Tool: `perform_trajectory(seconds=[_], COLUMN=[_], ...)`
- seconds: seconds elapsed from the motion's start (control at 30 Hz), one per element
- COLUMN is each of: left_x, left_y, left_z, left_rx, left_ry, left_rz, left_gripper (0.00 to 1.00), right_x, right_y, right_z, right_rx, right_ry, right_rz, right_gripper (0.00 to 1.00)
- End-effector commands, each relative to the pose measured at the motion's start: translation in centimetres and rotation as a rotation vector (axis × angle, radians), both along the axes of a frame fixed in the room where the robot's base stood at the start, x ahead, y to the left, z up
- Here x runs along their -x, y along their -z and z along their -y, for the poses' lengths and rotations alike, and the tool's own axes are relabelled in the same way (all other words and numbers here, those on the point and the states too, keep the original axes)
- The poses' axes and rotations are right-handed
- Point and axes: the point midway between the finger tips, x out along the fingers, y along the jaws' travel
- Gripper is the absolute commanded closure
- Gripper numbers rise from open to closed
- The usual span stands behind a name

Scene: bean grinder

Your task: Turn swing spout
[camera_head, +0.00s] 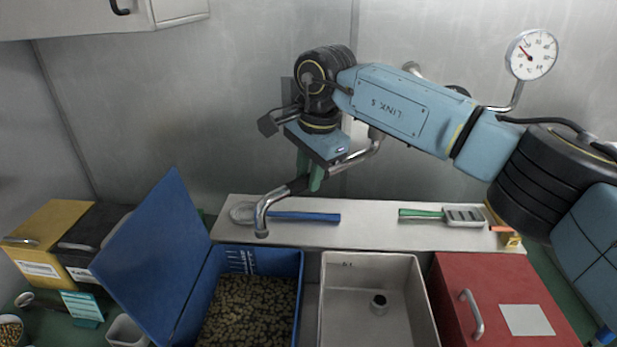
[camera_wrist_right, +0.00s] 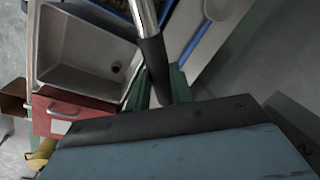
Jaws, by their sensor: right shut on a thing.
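The swing spout (camera_head: 343,161) is a chrome pipe coming off the back wall. Its downturned end (camera_head: 262,216) hangs over the ledge near the blue bin's back right corner. A dark sleeve (camera_head: 298,184) covers part of the pipe. My right gripper (camera_head: 310,181) reaches down from above with green fingers and is shut on the spout at or beside the sleeve. In the right wrist view the spout (camera_wrist_right: 146,17) and its dark sleeve (camera_wrist_right: 155,68) run down between the green fingers (camera_wrist_right: 160,92). My left gripper is not in view.
A blue bin (camera_head: 301,290) of brown pellets, lid (camera_head: 160,255) open, stands left of a sink (camera_head: 345,295). A red box (camera_head: 500,285) is to the right. A blue-handled strainer (camera_head: 305,217) and green-handled tool (camera_head: 420,214) lie on the ledge (camera_head: 370,235). A gauge (camera_head: 531,54) stands at right.

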Motion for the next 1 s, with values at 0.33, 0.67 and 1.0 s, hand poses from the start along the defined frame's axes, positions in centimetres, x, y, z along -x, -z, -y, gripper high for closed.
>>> perform_trajectory(seconds=[0.33,0.67,1.0], left_x=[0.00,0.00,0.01], left_y=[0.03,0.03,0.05], left_z=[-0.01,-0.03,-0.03], left_rx=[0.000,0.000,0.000], left_ry=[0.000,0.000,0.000], left_rz=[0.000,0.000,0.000], left_gripper=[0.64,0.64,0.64], right_x=[-0.54,-0.52,-0.51], right_y=[-0.17,-0.16,-0.13], right_z=[0.36,0.31,0.36], right_rx=[-0.004,-0.004,-0.001], right_ry=[0.047,0.045,0.045], right_rz=[0.002,0.002,0.000], right_gripper=[1.00,0.65,0.56])
